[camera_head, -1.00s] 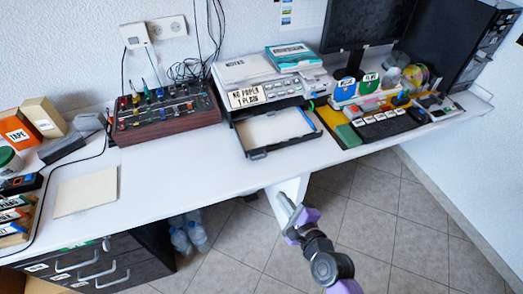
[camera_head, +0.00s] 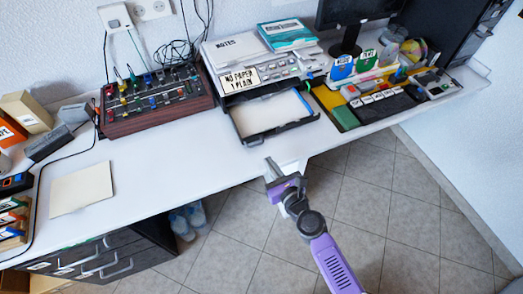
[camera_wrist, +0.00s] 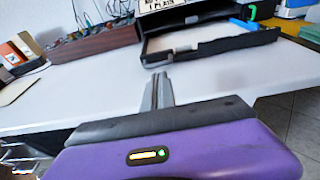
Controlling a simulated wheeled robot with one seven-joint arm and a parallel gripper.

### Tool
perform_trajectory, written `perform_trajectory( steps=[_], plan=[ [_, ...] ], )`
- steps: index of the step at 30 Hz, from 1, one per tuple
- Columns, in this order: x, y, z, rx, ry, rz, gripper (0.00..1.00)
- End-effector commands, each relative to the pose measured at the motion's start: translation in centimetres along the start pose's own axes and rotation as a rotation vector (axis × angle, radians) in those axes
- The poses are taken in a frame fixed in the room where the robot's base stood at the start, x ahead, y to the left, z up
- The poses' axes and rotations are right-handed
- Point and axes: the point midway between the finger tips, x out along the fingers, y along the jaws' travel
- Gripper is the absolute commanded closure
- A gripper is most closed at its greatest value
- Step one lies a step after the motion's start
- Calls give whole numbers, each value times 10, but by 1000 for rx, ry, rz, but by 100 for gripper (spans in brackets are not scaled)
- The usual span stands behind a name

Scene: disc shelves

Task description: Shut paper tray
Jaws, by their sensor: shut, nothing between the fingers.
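The paper tray (camera_head: 246,138) is pulled out from the front of the printer (camera_head: 262,72) and holds white paper. It also shows in the wrist view (camera_wrist: 225,44), extended towards me with its dark front wall facing my gripper. My gripper (camera_head: 270,163) is shut and empty, just in front of the tray at the desk's front edge. In the wrist view, its closed fingers (camera_wrist: 158,85) point at the left part of the tray front, with a gap of white desk between.
A mixer (camera_head: 155,103) stands left of the printer. A keyboard (camera_head: 385,105) and small desk items lie to the right. A beige sheet (camera_head: 82,188) lies on the left of the desk. White desk surface (camera_head: 190,160) is clear left of the tray.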

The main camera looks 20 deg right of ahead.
Motion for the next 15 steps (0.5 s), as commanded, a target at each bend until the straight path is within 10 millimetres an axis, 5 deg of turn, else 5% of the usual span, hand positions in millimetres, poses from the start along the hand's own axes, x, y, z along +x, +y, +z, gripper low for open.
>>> perform_trajectory(
  steps=[6,15],
  plan=[
    [41,0,-1,-1,-2,0,100],
    [67,0,0,-1,0,0,100]
  ],
)
